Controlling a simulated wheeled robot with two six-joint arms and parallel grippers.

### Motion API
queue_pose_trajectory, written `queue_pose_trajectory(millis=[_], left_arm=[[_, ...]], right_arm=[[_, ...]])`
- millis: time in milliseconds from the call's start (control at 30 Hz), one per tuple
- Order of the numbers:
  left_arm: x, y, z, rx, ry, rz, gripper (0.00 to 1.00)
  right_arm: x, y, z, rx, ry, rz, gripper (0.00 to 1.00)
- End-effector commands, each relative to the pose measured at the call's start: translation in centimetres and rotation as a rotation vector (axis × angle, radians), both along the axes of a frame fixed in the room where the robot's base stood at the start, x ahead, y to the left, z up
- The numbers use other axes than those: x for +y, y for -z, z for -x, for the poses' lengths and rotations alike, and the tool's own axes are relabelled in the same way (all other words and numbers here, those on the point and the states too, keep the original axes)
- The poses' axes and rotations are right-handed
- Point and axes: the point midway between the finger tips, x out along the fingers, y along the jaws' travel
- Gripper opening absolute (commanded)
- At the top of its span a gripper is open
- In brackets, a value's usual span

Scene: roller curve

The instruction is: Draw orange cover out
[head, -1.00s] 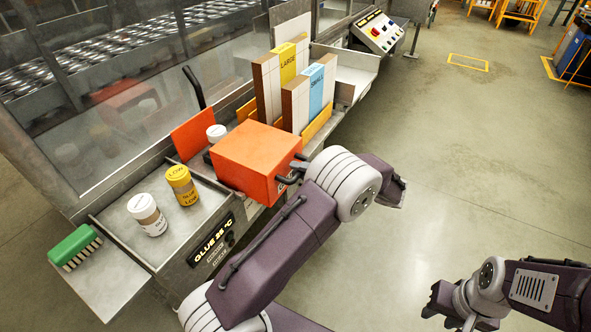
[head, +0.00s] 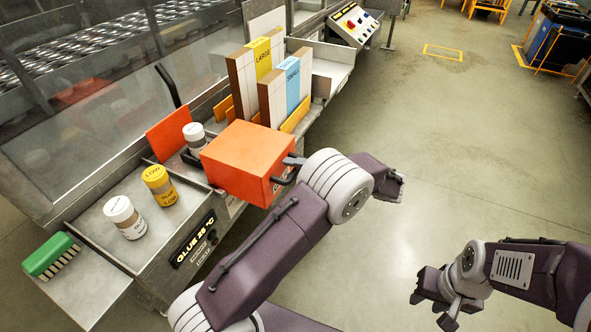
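The orange cover (head: 245,158) is a box-like hood on the machine's front edge, jutting out over the floor side. It has a dark handle (head: 283,176) on its right face. My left gripper (head: 293,161) is at this handle, with a grey finger showing against it. The rest of this gripper is hidden behind my arm's white joint; it appears closed on the handle, as the cover moves with it. My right gripper (head: 431,309) is open and empty over the floor at the lower right, its fingertips apart.
A white jar (head: 195,137) and an orange panel (head: 168,134) stand behind the cover. A yellow jar (head: 159,185), another white jar (head: 125,217) and a green brush (head: 50,257) are on the left ledge. Cartons marked LARGE (head: 263,58) and SMALL (head: 293,85) stand behind.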

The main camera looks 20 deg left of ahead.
Motion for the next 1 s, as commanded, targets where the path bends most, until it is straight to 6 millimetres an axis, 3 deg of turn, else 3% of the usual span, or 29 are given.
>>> queue_pose_trajectory(millis=[267,500,700,1000], left_arm=[[-0.8,-0.1,0.0,-0.001,0.002,0.0,0.38],[-5.9,-1.1,0.4,-0.002,0.004,0.0,0.38],[-8.6,-1.8,0.6,0.0,0.001,0.001,0.38],[-8.9,-1.9,0.7,0.001,-0.001,0.0,0.38]], right_arm=[[0.0,0.1,0.0,0.0,0.0,0.0,0.36],[0.0,0.5,0.0,0.0,0.0,0.0,0.36],[0.0,0.5,0.0,0.0,0.0,0.0,0.36],[0.0,0.5,0.0,0.0,0.0,0.0,0.36]])
